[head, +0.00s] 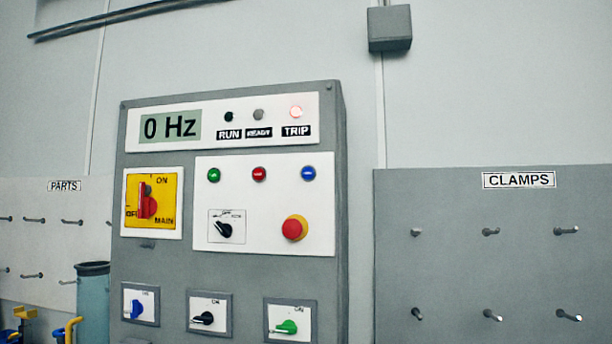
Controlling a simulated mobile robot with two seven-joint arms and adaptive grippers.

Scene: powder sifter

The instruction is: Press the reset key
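A grey control cabinet (230,265) stands in the middle of the head view. Its white panel (215,245) carries a green button (214,175), a red button (259,174) and a blue button (308,173) in a row. I can read no "reset" label on any of them. Below the row are a black selector switch (223,230) and a red mushroom button (294,228) on a yellow collar. The display (170,126) above reads 0 Hz. The TRIP lamp (296,112) glows pale red; the RUN lamp (228,117) looks dark. Neither of my grippers is in view.
A red main switch (148,203) sits on a yellow plate, with blue, black and green rotary switches below. A PARTS pegboard (40,250) is at left and a CLAMPS pegboard (480,250) at right, both with protruding pegs. The cabinet front looks unobstructed.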

